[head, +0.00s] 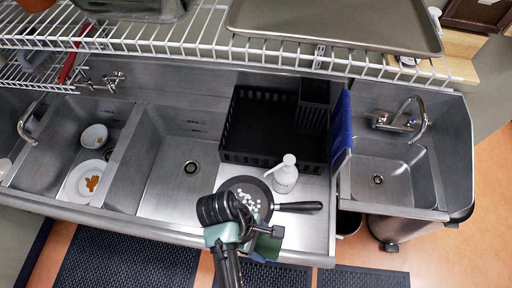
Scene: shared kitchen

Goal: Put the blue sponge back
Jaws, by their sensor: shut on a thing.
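My gripper (268,240) is at the lower middle, over the front edge of the sink counter, just in front of a black frying pan (296,206).
A white pump bottle (286,176) stands behind the pan, which holds small white pieces. A black dish rack (265,125) fills the drainboard behind. A bowl (94,137) and a plate (78,190) lie in the left basin. The middle basin (180,165) looks empty. A wire shelf (200,42) hangs above.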

